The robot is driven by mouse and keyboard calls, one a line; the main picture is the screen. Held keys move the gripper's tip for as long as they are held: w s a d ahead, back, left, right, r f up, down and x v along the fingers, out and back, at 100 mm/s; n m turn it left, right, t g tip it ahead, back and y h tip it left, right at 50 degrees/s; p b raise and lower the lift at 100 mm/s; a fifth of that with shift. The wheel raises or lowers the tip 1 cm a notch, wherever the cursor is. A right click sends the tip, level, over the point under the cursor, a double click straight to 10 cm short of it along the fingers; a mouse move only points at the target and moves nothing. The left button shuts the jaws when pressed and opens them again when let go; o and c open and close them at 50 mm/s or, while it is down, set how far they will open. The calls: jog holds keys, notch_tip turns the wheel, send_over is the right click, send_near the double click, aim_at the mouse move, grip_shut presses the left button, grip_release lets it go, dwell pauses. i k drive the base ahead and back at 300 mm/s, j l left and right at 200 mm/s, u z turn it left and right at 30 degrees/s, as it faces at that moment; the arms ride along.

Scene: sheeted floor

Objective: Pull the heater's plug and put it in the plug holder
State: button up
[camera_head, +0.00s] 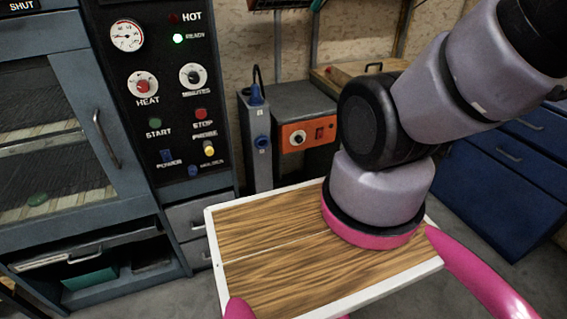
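A blue plug (256,95) with a dark cable looping up stands at the top of a narrow grey post (248,125). A blue socket-like fitting (262,142) is on the post's front, below the plug. Beside the post is a grey box with an orange front (292,137), a knob and a switch; I cannot tell if it is the heater. A small blue round fitting (193,171) is low on the black panel, beside a label that looks like "HOLDER".
The black control panel (160,95) with dials and buttons adjoins a glass-doored cabinet (40,110) at left. A white-rimmed wooden board (275,225) fills the lower middle, partly under my arm. Blue drawers (500,180) stand at right. Floor shows between.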

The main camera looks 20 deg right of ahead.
aim_at(249, 93)
jog(key=i+j, duration=0.6)
jog(key=i, duration=0.2)
